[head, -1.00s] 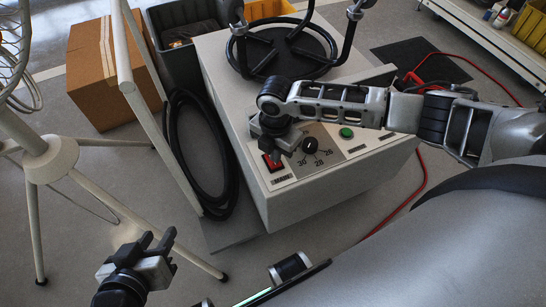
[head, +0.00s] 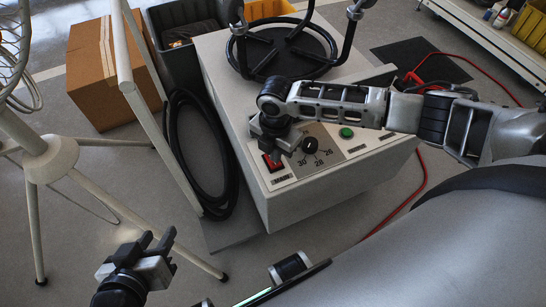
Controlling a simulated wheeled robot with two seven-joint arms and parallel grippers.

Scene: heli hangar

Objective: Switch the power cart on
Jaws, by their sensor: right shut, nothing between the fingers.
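The power cart (head: 225,75) is a pale grey box with a sloped control panel. On the panel are a red rocker switch (head: 272,162) above a "MAIN" label, a black knob (head: 310,145) with a numbered scale, and a green button (head: 346,132). My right gripper (head: 285,148) is shut and empty, just above and beside the red switch. It covers part of the panel between switch and knob; I cannot tell whether it touches the switch. My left gripper (head: 158,244) is open and empty, low at the left, away from the cart.
A black cable coil (head: 173,150) hangs at the cart's left side by a pale handle bar (head: 122,70). A cardboard box (head: 95,75), a dark bin (head: 185,40) and a white tripod stand (head: 50,160) are at the left. A red cable (head: 425,175) lies on the floor at right.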

